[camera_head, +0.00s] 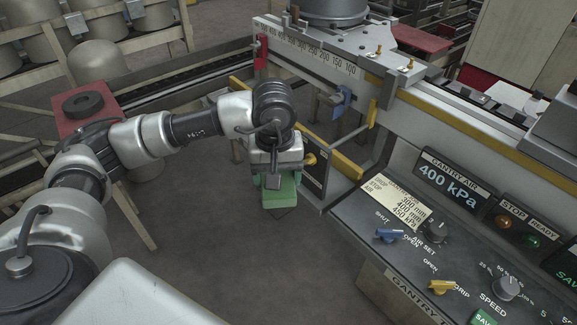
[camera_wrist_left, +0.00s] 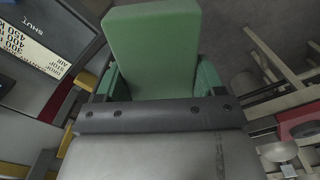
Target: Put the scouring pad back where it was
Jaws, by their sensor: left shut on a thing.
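The scouring pad appears as a green block (camera_head: 282,196) below my left gripper in the head view. In the left wrist view the pad (camera_wrist_left: 152,45) is a large, flat-faced green block directly ahead of the wrist. My left gripper (camera_head: 273,181) points down and is shut on it, holding it in the air left of the control console. Greenish pieces show at both sides of the block in the wrist view; I cannot tell whether they are fingers or pad. My right gripper is in neither view.
The control console (camera_head: 455,235) with knobs and a 400 kPa display stands at right. A gantry beam (camera_head: 330,62) with a number scale and yellow-edged brackets (camera_head: 346,166) lies close behind the gripper. A red stand (camera_head: 68,128) carries a black ring at left. Bare floor (camera_head: 225,245) shows below.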

